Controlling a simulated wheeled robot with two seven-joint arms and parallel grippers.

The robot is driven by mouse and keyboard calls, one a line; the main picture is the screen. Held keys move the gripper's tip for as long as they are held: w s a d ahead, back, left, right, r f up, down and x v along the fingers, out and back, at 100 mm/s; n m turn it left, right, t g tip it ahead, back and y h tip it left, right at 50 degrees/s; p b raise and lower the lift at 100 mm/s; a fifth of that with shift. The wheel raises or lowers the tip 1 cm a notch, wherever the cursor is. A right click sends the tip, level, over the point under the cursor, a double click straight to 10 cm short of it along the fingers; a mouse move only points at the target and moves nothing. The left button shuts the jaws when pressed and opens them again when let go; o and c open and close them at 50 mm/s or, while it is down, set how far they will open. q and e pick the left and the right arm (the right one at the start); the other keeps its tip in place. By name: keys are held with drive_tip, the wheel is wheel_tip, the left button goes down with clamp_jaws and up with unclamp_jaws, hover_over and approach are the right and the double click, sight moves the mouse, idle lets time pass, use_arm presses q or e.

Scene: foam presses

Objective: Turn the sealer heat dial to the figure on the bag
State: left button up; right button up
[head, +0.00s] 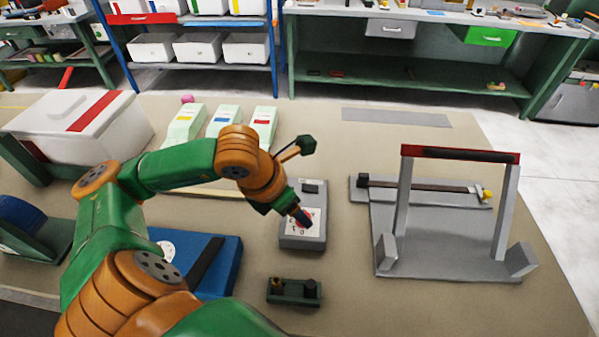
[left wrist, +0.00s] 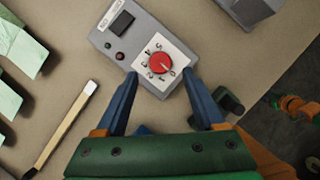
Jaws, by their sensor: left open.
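The heat dial is a red round knob (left wrist: 159,63) on a white plate with small figures around it, on a grey control box (head: 312,187). My left gripper (head: 297,212) is over the box's near part and partly hides the dial in the head view. In the left wrist view its blue fingers are open, one on each side of the dial; whether they touch it I cannot tell. Three pale green bags (head: 225,122) with yellow, blue and red labels lie behind my arm; no figure is legible. My right gripper is not in view.
A grey press frame with a red and black bar (head: 460,154) stands at the right. A small green block with two knobs (head: 293,292) lies in front of the box. A blue board (head: 225,265) lies to its left. A white box (head: 85,125) stands at the far left.

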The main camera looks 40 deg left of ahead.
use_arm(q)
drive_tip(key=x, duration=0.4)
clamp_jaws()
